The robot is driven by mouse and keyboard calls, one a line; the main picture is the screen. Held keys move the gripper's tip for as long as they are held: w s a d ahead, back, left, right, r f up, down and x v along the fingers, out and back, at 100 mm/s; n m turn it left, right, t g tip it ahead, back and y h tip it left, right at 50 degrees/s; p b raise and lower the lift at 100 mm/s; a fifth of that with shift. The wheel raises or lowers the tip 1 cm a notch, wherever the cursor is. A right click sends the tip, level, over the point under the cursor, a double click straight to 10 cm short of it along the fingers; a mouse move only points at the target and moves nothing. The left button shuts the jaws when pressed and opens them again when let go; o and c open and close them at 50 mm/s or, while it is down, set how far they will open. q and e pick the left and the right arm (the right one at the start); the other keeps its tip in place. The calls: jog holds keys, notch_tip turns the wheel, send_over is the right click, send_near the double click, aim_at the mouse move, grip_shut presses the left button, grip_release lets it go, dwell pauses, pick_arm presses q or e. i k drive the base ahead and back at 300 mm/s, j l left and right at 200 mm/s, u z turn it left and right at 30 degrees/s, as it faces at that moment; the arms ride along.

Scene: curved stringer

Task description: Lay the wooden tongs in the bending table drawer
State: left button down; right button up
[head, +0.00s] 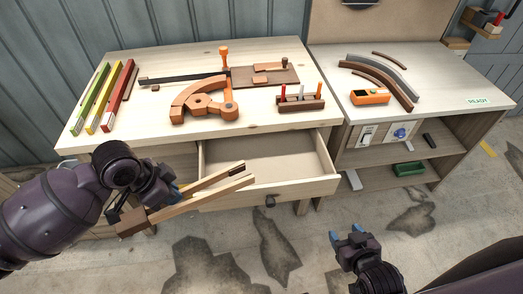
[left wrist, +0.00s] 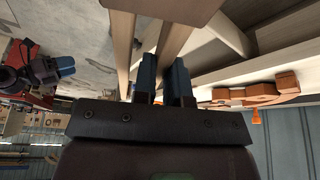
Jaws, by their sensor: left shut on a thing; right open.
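The wooden tongs (head: 205,190) are two long brown arms joined at a block at the lower left. My left gripper (head: 172,191) is shut on them near the block end, and their free tips point right, over the left front of the drawer. The left wrist view shows the tongs (left wrist: 125,45) at the blue fingertips (left wrist: 166,80). The bending table drawer (head: 265,169) is pulled open, and its visible floor looks empty. Its front panel (head: 300,190) carries a dark knob. My right gripper (head: 349,238) is open and empty, low in front of the right-hand bench.
The bending table (head: 150,60) carries an orange curved form (head: 198,95), coloured bars (head: 118,95) at the left and a tool block (head: 301,104) above the drawer. The right bench holds curved strips (head: 385,78) and an orange device (head: 369,97). Open floor lies in front.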

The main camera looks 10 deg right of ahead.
aim_at(266, 178)
jog(key=i+l, duration=0.2)
jog(key=l, duration=0.15)
jog(key=i+l, duration=0.45)
jog(key=l, duration=0.25)
